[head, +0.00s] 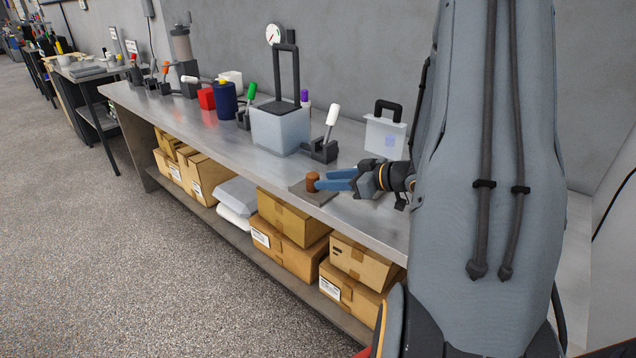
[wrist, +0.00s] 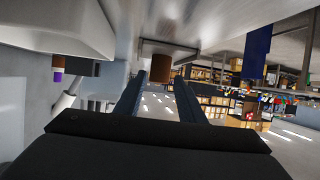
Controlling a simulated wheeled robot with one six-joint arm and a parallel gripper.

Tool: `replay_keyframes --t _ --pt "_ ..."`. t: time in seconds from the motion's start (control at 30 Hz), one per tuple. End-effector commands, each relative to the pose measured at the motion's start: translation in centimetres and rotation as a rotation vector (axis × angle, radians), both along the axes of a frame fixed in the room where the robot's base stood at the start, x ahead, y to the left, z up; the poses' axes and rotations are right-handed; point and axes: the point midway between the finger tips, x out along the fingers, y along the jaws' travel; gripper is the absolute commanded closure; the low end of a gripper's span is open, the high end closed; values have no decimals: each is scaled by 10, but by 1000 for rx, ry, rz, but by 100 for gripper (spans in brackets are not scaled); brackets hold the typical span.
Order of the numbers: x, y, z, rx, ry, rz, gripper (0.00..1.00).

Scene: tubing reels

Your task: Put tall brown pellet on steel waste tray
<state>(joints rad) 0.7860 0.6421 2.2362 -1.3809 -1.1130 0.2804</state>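The brown pellet (head: 312,181) is a short upright cylinder on a thin, flat grey-brown tray (head: 317,198) near the bench's front edge. My gripper (head: 322,180) has two blue fingers, level and pointing left at the pellet, with their tips beside it. In the wrist view the picture is upside down, and the pellet (wrist: 161,66) shows at the tips of my gripper (wrist: 161,75). The fingers are apart, with a small gap on each side of the pellet. The pellet's base seems to meet the tray; contact is hard to judge.
A clear box (head: 280,130), a white-handled lever (head: 328,135) and a clear case with a black handle (head: 386,135) stand behind on the steel bench (head: 215,135). A blue cylinder (head: 226,101) and red block (head: 207,98) are farther left.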

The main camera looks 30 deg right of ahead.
Motion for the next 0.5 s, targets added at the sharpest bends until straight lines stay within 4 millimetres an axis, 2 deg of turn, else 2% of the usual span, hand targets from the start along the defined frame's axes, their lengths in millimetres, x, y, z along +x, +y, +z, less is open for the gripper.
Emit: replay_keyframes --t 0.1,0.3,0.4,0.5 --pt "-20 -12 9 -2 -1 -5 64" --pt "-41 -23 19 0 -1 -3 64" --pt "-46 -24 21 -2 2 -3 64" --pt "-38 -23 22 -36 20 -26 64"
